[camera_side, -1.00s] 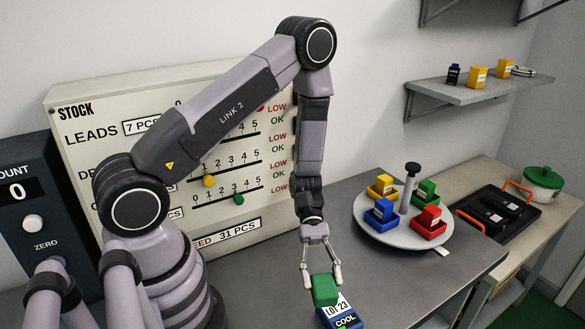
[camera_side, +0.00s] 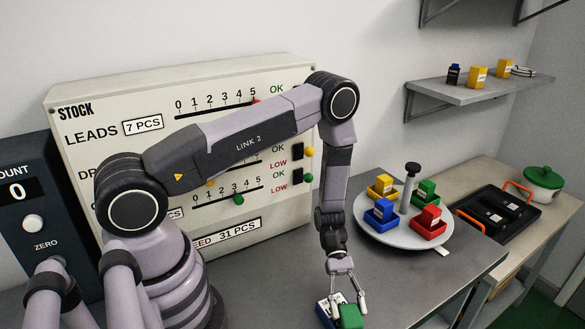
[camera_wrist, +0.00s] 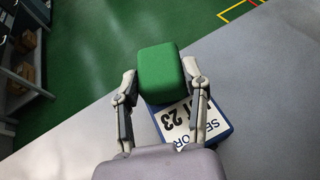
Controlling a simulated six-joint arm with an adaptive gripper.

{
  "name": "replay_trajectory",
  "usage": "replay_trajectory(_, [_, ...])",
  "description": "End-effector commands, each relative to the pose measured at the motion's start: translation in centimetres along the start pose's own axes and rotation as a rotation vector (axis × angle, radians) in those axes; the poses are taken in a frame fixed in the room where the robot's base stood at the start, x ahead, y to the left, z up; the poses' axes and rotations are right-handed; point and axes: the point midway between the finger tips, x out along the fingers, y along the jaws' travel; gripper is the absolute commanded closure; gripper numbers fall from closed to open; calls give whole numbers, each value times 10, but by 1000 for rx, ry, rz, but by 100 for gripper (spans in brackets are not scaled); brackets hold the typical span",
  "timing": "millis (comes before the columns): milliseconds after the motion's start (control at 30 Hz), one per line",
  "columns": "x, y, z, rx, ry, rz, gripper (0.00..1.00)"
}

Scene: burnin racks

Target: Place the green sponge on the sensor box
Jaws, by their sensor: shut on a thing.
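The green sponge (camera_side: 350,317) is a small rounded block between the fingers of my gripper (camera_side: 346,306), which is shut on it. In the wrist view the sponge (camera_wrist: 160,72) sits between the two fingertips (camera_wrist: 165,85). The sensor box (camera_side: 324,312) is dark blue with a white label and lies on the grey bench. The wrist view shows the box (camera_wrist: 221,128) below and right of the sponge, with "SENSOR" and "23" readable. The sponge hides part of the box in both views. I cannot tell whether they touch.
A round tray (camera_side: 372,236) with several coloured blocks and a central post stands right of my arm. The stock board (camera_side: 85,115) stands behind. The bench edge (camera_wrist: 65,138) is close to the sponge, with green floor (camera_wrist: 120,40) beyond. The bench (camera_side: 265,285) left of the box is clear.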

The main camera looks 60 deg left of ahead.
Motion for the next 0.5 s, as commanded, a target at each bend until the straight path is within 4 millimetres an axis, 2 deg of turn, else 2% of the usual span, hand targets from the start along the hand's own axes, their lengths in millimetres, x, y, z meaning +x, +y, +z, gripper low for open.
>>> replay_trajectory(33, [0, 0, -1, 0, 0, 0, 77])
replay_trajectory(67, [0, 0, -1, 0, 0, 0, 53])
replay_trajectory(233, [0, 0, -1, 0, 0, 0, 31])
replay_trajectory(500, [0, 0, -1, 0, 0, 0, 29])
